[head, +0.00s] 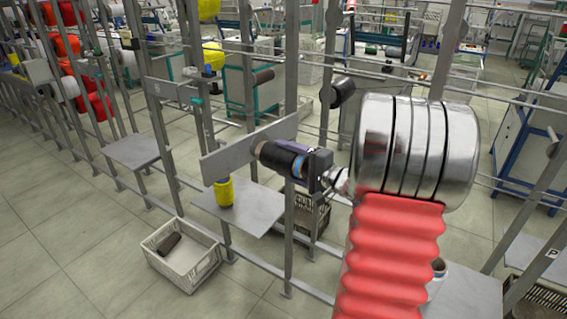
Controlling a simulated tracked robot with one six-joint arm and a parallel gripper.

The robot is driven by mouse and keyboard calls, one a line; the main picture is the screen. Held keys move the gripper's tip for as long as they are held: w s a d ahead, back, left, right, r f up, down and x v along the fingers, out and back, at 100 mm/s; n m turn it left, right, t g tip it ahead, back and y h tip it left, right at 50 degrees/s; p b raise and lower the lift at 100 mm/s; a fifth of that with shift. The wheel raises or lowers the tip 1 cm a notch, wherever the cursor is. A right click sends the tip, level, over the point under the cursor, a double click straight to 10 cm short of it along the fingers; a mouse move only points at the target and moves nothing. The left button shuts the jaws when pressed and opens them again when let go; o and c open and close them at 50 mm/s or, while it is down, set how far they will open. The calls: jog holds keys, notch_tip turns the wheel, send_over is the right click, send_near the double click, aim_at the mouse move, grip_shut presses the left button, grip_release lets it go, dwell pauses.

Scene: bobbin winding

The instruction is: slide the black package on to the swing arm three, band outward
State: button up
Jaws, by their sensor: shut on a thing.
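The black package (278,157) lies roughly level in front of a grey plate (227,157) on the rack. A brownish tube end shows at its left and a light blue ring near its right end. My gripper (308,167) is at that right end, shut on the package; its fingertips are hard to make out. I cannot tell which fitting is swing arm three, nor whether the package is on an arm or just in front of one. The plate and package hide what lies behind them.
A yellow package (224,193) stands on a small grey shelf (258,210) below. A pale crate (207,269) with a dark tube (169,243) sits on the floor. Another dark package (342,92) hangs on the rack. Upright posts (290,235) and rails stand close by.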

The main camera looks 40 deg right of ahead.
jog(key=o, duration=1.3)
jog(key=s, duration=0.4)
jog(key=s+d, duration=0.1)
jog(key=s, duration=0.4)
jog(key=s+d+r, duration=0.1)
jog(key=s, duration=0.3)
jog(key=shift+s+d+r, duration=0.1)
jog(key=shift+s+d, duration=0.15)
jog(key=shift+s, duration=0.05)
